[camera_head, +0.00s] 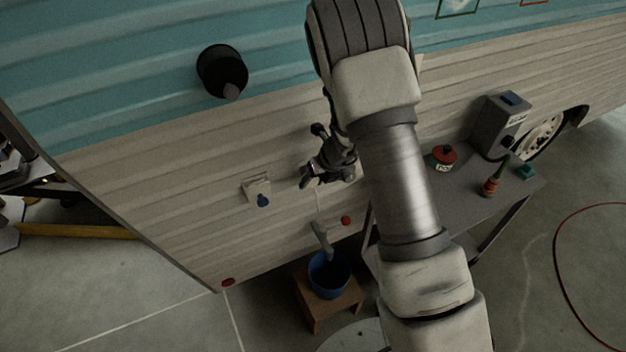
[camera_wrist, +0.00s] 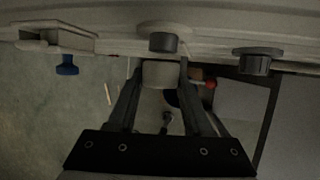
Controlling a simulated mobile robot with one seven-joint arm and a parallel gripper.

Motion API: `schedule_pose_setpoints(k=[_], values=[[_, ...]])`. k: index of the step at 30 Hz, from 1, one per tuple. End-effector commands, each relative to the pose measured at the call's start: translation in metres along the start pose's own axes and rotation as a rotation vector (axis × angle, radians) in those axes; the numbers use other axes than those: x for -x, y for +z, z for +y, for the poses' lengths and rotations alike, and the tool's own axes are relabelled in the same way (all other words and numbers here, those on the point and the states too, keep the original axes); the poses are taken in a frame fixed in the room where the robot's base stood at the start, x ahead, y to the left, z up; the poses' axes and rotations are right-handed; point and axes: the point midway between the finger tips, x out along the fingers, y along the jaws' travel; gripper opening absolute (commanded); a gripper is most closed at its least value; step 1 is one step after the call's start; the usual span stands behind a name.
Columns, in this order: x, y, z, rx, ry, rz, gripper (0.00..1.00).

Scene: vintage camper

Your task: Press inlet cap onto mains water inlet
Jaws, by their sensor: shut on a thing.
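My gripper (camera_head: 332,168) is close to the beige lower wall of the camper in the head view. In the wrist view, its two dark fingers (camera_wrist: 160,82) are shut on a pale, round-sided piece, which looks like the inlet cap (camera_wrist: 160,73). A short dark round fitting on a pale flange (camera_wrist: 163,42) sits on the wall just beyond the cap, nearly in line with it. A similar dark fitting (camera_wrist: 257,61) is further right. No label shows which is the mains water inlet. I cannot tell whether the cap touches the nearer fitting. The cap is not discernible in the head view.
A pale hatch with a blue plug (camera_head: 263,200) is left of my gripper. A blue bucket (camera_head: 330,277) stands on a wooden stool (camera_head: 313,312) below. A table (camera_head: 468,197) at right holds a red-topped jar (camera_head: 443,158) and a grey box (camera_head: 497,123).

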Motion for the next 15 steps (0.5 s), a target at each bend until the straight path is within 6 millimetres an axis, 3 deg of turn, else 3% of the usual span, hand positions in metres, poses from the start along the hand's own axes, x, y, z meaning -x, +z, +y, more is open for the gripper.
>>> schedule_pose_setpoints(k=[15], values=[[-0.0012,0.0050,0.0000,0.001,-0.001,0.000,0.00]])
